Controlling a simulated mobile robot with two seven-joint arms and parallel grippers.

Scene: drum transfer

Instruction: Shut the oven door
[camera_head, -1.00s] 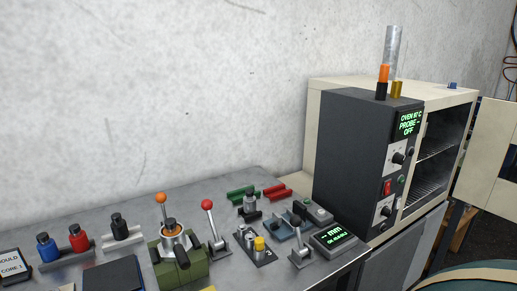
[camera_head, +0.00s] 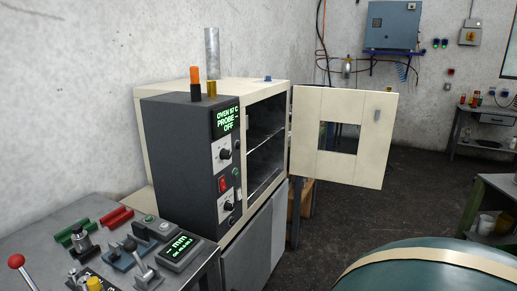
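The oven (camera_head: 185,165) is a cream cabinet with a dark grey control panel, standing right of the metal bench. Its display (camera_head: 228,121) glows green and reads "PROBE" and "OFF". Its chamber (camera_head: 265,147) is open and shows wire shelves inside. The door stands swung wide open to the right of the chamber. Neither of my grippers shows in the head view.
The metal bench (camera_head: 30,242) at lower left carries levers, red and green holders and a gauge (camera_head: 181,250). A large green rounded thing with a cream band (camera_head: 430,262) fills the lower right. Dark floor (camera_head: 420,200) lies clear beyond the door.

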